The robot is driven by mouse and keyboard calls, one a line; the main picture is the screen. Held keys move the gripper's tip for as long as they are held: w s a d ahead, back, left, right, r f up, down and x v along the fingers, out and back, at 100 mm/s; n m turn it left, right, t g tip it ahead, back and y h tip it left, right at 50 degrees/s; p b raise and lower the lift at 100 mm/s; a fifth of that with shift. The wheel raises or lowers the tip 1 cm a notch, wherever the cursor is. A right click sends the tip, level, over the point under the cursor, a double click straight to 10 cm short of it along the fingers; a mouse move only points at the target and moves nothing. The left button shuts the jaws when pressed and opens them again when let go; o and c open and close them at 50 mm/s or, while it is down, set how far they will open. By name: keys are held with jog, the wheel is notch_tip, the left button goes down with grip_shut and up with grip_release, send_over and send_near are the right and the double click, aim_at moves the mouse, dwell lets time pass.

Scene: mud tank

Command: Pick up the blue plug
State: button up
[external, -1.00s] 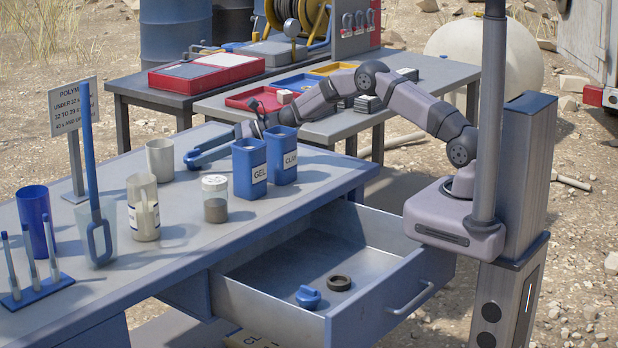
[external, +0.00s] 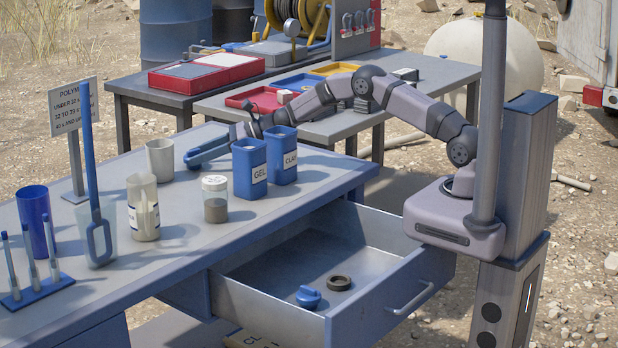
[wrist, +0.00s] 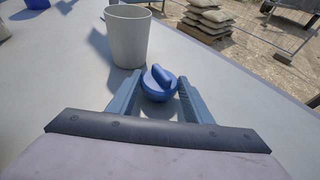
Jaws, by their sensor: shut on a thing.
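A blue plug (wrist: 159,83), round with a raised bar on top, sits between the two fingers of my gripper (wrist: 160,92) in the wrist view. My gripper is shut on it. In the external view my gripper (external: 205,153) is low over the far part of the bench, behind the blue GEL container, and the plug between its fingers is hard to make out. Whether the plug touches the bench is unclear. A second blue, plug-like piece (external: 308,296) lies in the open drawer beside a dark ring (external: 340,283).
A pale cup (wrist: 129,36) stands close to the plug, left of it in the wrist view. The GEL container (external: 249,170), CLAY container (external: 283,158) and a lidded jar (external: 215,200) stand nearby. The open drawer (external: 385,285) juts out from the bench.

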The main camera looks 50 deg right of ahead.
notch_tip(320, 180, up, 10)
dwell(0.6)
jog(key=shift+r, duration=0.1)
